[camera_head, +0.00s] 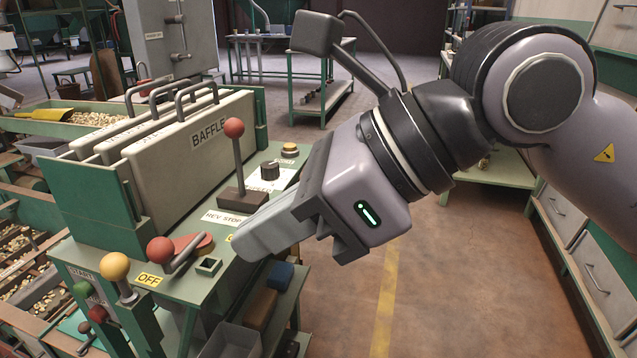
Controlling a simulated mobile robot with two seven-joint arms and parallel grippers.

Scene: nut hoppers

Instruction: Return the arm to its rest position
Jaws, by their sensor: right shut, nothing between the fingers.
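My right gripper (247,243) comes in from the right on its grey arm, tilted down to the left. Its fingers are shut with nothing between them. The fingertips are over or near the front right part of the green control panel (205,283), close to a red-knobbed crank lever (163,250). I cannot tell whether they touch anything. Part of the panel and a label lie hidden behind the fingers. My left gripper is not in view.
An upright red-knobbed lever (235,150), a black knob (270,170) and a yellow-knobbed lever (115,268) stand on the panel. Handled baffles (170,140) rise behind it. Nut trays (25,262) lie at left. The floor (440,290) below the arm is clear.

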